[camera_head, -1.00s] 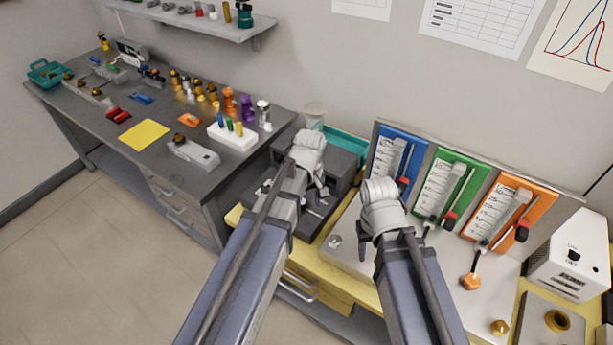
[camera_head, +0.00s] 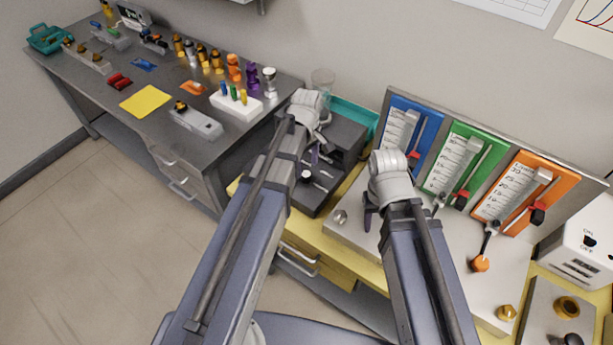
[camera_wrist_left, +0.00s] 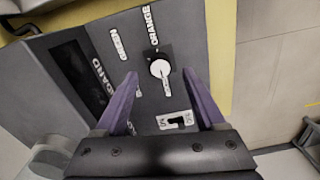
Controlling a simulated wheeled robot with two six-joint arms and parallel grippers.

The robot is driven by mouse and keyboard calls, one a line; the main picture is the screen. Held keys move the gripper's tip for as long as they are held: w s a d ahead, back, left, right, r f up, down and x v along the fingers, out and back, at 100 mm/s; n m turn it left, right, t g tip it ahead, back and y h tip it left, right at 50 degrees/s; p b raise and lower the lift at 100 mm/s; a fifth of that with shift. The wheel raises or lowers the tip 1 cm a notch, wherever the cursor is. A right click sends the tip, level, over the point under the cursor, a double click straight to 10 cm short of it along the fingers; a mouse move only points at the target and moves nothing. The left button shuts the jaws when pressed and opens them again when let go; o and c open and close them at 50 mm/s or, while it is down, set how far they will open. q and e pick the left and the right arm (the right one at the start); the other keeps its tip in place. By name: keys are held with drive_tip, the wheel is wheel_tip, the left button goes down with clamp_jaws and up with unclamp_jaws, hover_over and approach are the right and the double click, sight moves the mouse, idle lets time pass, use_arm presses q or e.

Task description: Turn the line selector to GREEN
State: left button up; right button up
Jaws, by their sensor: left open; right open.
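The line selector is a round white-capped knob (camera_wrist_left: 160,68) on a dark control box (camera_head: 345,135). In the left wrist view a GREEN label (camera_wrist_left: 118,45) is left of the knob and an ORANGE label (camera_wrist_left: 152,25) is above it. A white pointer mark runs from the knob down the picture, away from ORANGE. My left gripper (camera_wrist_left: 160,75) is open, with its purple fingers apart on either side of the knob. Whether they touch it I cannot tell. My right gripper (camera_head: 370,213) is open over the pale panel, its fingers mostly hidden by its wrist.
A small switch (camera_wrist_left: 174,120) is below the knob in the left wrist view. Blue (camera_head: 429,133), green (camera_head: 487,160) and orange (camera_head: 558,190) gauge boards stand right of the box. A teal tray (camera_head: 355,118) is behind it. A dark workbench (camera_head: 95,85) with parts stands left.

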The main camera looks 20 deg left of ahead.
sight(306, 174)
use_arm(q)
wheel_tip(306, 174, down, 4)
drive_tip(key=b, duration=0.2)
drive_tip(key=shift+r+b, duration=0.2)
drive_tip(key=shift+b, duration=0.1)
use_arm(e)
wheel_tip(306, 174, down, 4)
drive_tip(key=shift+r, duration=0.25)
use_arm(q)
drive_tip(key=shift+r, duration=0.1)
clamp_jaws()
